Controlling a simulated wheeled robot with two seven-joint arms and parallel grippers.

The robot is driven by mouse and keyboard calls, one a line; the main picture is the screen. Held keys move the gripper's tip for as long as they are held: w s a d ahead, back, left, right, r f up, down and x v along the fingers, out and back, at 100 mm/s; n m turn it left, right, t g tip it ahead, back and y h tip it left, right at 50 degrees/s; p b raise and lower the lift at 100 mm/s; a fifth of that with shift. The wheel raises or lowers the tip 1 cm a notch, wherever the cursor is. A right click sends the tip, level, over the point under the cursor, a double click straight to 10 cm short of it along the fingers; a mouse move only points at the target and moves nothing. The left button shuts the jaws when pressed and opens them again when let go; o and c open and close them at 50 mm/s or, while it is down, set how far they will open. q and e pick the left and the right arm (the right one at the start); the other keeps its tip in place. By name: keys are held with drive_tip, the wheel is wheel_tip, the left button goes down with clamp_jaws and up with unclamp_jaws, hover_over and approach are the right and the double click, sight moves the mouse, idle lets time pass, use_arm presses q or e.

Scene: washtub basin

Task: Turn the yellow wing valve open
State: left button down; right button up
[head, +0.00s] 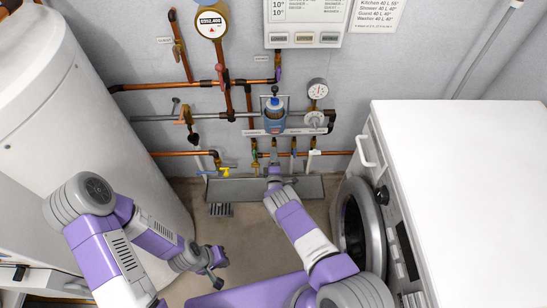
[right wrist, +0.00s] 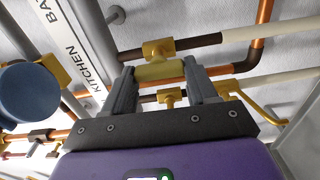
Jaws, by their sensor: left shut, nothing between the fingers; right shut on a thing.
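A pale yellow wing handle (right wrist: 158,72) sits on a brass valve body (right wrist: 158,49) on a dark pipe in the right wrist view. My right gripper (right wrist: 163,80) is shut on this handle, with one grey finger on each side of it. In the head view my right gripper (head: 274,174) is low at the wall, below the blue-bodied device (head: 275,117), and largely hides the handle. My left gripper (head: 217,274) is shut and empty over the floor, well away from the pipes.
Copper pipes (head: 185,153) run close around my right gripper. A separate tap with a yellow handle (head: 226,171) is to its left. A grey trough (head: 235,188) lies beneath. A white tank (head: 90,110) stands left and a washing machine (head: 362,225) right.

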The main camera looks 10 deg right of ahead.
drive_tip(key=shift+s+d+f+n, duration=0.1)
drive_tip(key=shift+f+n, duration=0.05)
drive_tip(key=shift+n, duration=0.15)
drive_tip(key=o, duration=1.1)
drive_tip(key=shift+c, duration=0.2)
drive_tip(key=p+v, duration=0.3)
drive_tip(key=v, duration=0.4)
drive_tip(key=shift+s, duration=0.3)
